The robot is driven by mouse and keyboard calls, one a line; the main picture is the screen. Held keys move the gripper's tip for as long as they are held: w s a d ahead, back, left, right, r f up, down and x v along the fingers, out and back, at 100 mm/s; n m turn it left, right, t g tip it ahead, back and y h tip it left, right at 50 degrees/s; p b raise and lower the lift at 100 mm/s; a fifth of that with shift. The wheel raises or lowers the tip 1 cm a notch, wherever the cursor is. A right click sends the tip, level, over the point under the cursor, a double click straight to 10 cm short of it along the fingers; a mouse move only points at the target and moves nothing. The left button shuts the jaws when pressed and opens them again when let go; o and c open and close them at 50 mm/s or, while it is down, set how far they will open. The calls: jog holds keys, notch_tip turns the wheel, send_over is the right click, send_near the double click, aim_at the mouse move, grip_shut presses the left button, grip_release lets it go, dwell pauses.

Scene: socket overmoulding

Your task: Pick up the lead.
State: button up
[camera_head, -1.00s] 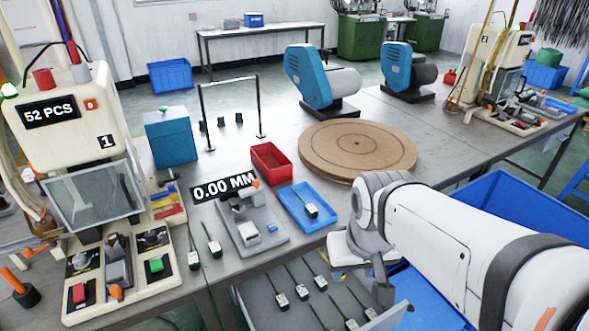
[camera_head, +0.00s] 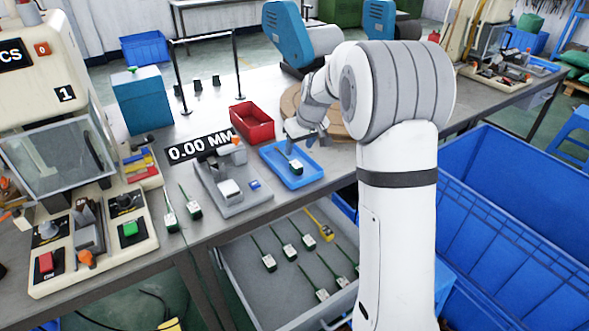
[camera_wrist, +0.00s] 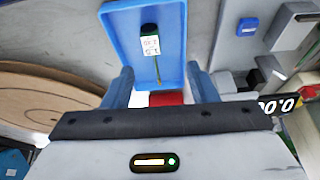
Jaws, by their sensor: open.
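A lead (camera_head: 296,166) with a dark green body, a white label and a thin wire lies in the small blue tray (camera_head: 268,152) on the bench. In the wrist view the same lead (camera_wrist: 151,46) lies lengthwise in the tray (camera_wrist: 112,40), its wire pointing down the picture towards my gripper. My gripper (camera_head: 306,138) is open and empty, over the back part of the tray. In the wrist view its two fingers (camera_wrist: 162,88) stand apart at either side of the tray, with the lead beyond them. The exact height above the tray is hard to tell.
A red bin (camera_head: 252,122) stands behind the tray, and a grey gauge fixture (camera_head: 232,187) stands left of it. Two more leads lie on the bench near the test machine (camera_head: 85,225). An open drawer (camera_head: 250,295) below holds several leads. Large blue crates (camera_head: 500,240) stand at right.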

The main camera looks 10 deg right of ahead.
aim_at(294, 162)
jog(key=w+f, duration=0.3)
jog(key=shift+w+d+f, duration=0.1)
jog(key=shift+w+d, duration=0.05)
jog(key=x, duration=0.7)
jog(key=shift+d+f+b, duration=0.15)
jog(key=shift+f+b, duration=0.05)
jog(key=shift+b, duration=0.2)
jog(key=shift+c, duration=0.4)
jog(key=c, duration=1)
